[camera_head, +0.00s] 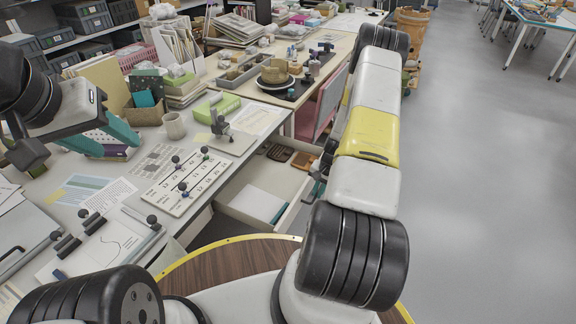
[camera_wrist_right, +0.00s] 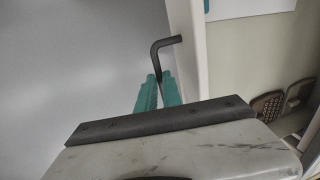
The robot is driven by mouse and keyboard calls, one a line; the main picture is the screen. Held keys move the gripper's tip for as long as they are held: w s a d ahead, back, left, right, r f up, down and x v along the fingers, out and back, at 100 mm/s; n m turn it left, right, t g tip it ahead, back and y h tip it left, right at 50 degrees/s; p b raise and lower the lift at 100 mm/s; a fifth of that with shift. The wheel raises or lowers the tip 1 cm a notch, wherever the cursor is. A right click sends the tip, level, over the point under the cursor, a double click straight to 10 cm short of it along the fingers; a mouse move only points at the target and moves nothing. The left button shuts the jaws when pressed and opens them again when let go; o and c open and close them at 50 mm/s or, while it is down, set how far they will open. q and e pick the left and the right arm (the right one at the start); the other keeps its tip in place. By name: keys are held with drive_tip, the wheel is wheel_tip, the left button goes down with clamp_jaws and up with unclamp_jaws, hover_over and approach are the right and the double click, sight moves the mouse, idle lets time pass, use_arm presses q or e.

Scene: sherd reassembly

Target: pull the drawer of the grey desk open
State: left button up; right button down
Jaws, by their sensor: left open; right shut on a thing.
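The drawer (camera_head: 292,212) of the grey desk (camera_head: 95,215) stands pulled out, with its inside showing in the head view. In the right wrist view its pale front (camera_wrist_right: 187,60) runs beside a dark bent handle (camera_wrist_right: 165,44). My right gripper (camera_wrist_right: 159,90) is shut on the handle, with its teal fingers on either side of the bar. In the head view my right arm hides most of that gripper. My left gripper (camera_head: 118,146) is open and empty above the left part of the desk top.
In the drawer lie a white sheet (camera_head: 250,202) and brown items (camera_head: 303,160). The desk top holds a printed card (camera_head: 187,182), a mug (camera_head: 174,126) and papers. A pink chair (camera_head: 322,105) stands beyond the drawer. The floor at right (camera_head: 480,200) is clear.

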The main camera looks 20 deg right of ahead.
drive_tip(key=shift+s+d, duration=1.65)
drive_tip(key=shift+s, duration=0.1)
drive_tip(key=c, duration=1.8)
unclamp_jaws()
drive_tip(key=shift+s+d+r, duration=0.2)
drive_tip(key=shift+r, duration=1.05)
drive_tip(key=shift+s+d+r, duration=0.15)
drive_tip(key=shift+r, duration=1.15)
drive_tip(key=shift+s+d+r, duration=0.2)
drive_tip(key=shift+r, duration=1.05)
